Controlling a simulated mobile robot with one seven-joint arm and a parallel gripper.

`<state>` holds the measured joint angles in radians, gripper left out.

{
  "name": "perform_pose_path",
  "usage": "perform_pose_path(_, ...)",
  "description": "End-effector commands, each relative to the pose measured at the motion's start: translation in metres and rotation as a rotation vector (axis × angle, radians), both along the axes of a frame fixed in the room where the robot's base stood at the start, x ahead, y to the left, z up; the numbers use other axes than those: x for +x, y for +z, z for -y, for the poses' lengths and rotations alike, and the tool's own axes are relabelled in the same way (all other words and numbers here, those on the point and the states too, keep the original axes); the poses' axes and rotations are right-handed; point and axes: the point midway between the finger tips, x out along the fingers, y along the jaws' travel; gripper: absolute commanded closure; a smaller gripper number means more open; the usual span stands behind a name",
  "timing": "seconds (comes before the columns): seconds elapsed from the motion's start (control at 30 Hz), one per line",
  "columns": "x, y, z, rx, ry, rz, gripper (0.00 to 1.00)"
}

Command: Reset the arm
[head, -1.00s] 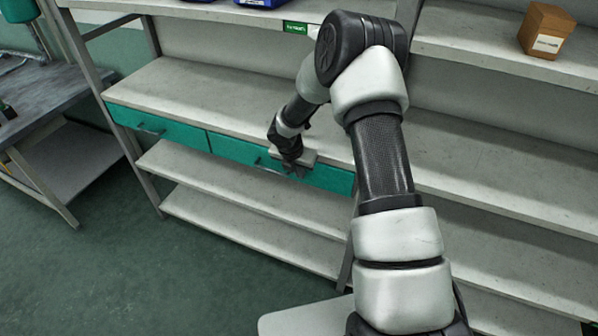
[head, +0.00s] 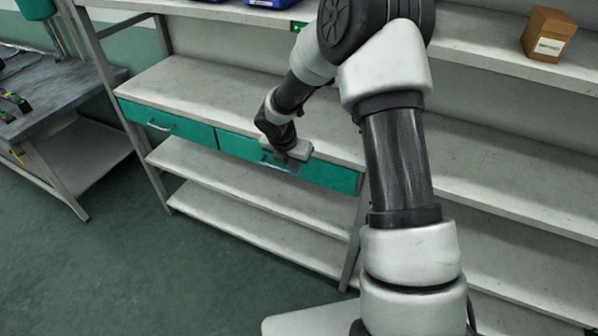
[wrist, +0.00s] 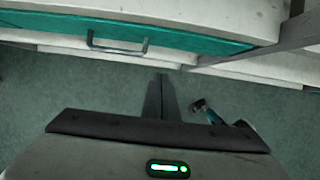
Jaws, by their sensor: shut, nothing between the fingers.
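My gripper (wrist: 161,97) is shut and empty in the wrist view, its dark fingers together and pointing over the green floor. In the head view my gripper (head: 281,160) is in front of the right-hand teal drawer (head: 335,178) of the shelf unit, partly covering its handle. In the wrist view the drawer handle (wrist: 117,48) shows ahead of the fingers and to the left, apart from them. Both teal drawers look closed.
The left-hand teal drawer (head: 163,124) is beside it. The shelf unit has long grey shelves (head: 240,210) below. A brown box (head: 549,35) stands on an upper right shelf, blue bins (head: 268,2) at the top. A workbench (head: 60,105) is at left; the floor (head: 110,270) between is clear.

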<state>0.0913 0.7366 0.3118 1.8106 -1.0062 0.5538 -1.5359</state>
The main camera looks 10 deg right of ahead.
Motion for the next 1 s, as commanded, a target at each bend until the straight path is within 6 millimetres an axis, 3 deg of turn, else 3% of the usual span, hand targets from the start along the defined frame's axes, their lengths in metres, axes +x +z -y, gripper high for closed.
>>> perform_pose_path(0.1, -0.004, 0.012, -0.002, 0.000, -0.001, 0.000, 1.00)
perform_pose_path(0.33, -0.006, 0.018, -0.003, 0.000, -0.005, 0.000, 1.00)
perform_pose_path(0.43, -0.010, 0.038, 0.001, 0.008, -0.066, 0.022, 1.00)
perform_pose_path(0.57, -0.027, 0.098, 0.016, 0.048, -0.291, 0.100, 1.00)
perform_pose_path(0.67, -0.055, 0.157, 0.031, 0.115, -0.553, 0.187, 1.00)
perform_pose_path(0.8, -0.106, 0.227, 0.045, 0.249, -0.937, 0.305, 1.00)
perform_pose_path(1.0, -0.189, 0.298, 0.051, 0.516, -1.474, 0.433, 1.00)
